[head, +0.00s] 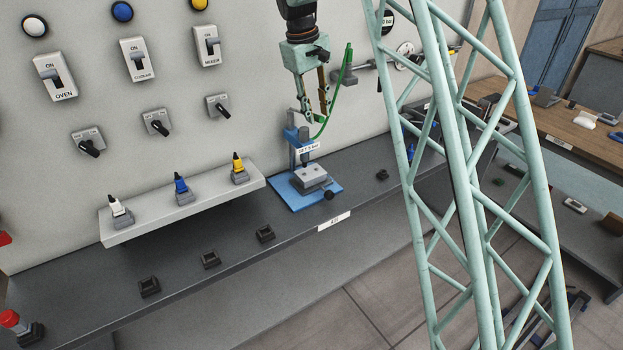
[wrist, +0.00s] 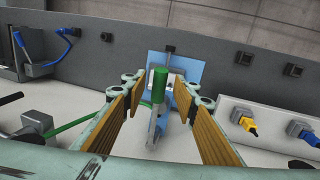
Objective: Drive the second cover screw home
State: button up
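A blue bench fixture (head: 305,190) with an upright column and a white label stands at the back of the grey counter. A grey block (head: 312,177) with small dark spots on top sits on its base; I cannot tell which spots are cover screws. My gripper (head: 314,116) is above the column, pointing down, with its fingers apart. In the wrist view my gripper (wrist: 160,92) is open, and a green cylinder (wrist: 160,83) shows between the tan finger pads, with space on both sides. The fixture's blue base (wrist: 187,60) is partly hidden behind the cylinder and fingers.
A green hose (head: 341,92) curves beside my gripper to the column. A white shelf (head: 130,228) with white, blue and yellow plugs is left of the fixture. Several black sockets (head: 210,259) line the counter front. Wall switches (head: 138,62) are at upper left.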

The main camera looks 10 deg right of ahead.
jog(key=shift+s+a+r+p, duration=0.1)
jog(key=shift+a+r+p, duration=0.1)
jog(key=shift+r+p, duration=0.55)
jog(key=shift+a+r+p, duration=0.15)
jog(key=shift+r+p, duration=0.25)
jog(key=shift+r, duration=0.7)
jog(key=shift+s+a+r+p, duration=0.1)
jog(key=shift+a+r+p, duration=0.1)
jog(key=shift+r+p, duration=0.55)
jog(key=shift+r, duration=0.1)
jog(key=s+d+r+m+t+y+b, duration=0.1)
jog(key=s+r+b, duration=0.4)
jog(key=s, duration=1.1)
jog(key=s+d+r+m+t+b, duration=0.15)
jog(key=s+r, duration=0.55)
jog(key=s, duration=0.8)
jog(key=s+f+m+b, duration=0.1)
jog(key=s+f+b, duration=0.2)
jog(key=s, duration=1.3)
jog(key=s+f+m+y+b, duration=0.1)
jog(key=s+f+b, duration=0.3)
jog(key=s, duration=1.2)
notch_tip(320, 180, down, 4)
jog(key=shift+s+a+f+t, duration=0.25)
jog(key=shift+a+t, duration=0.15)
jog(key=shift+t, duration=0.05)
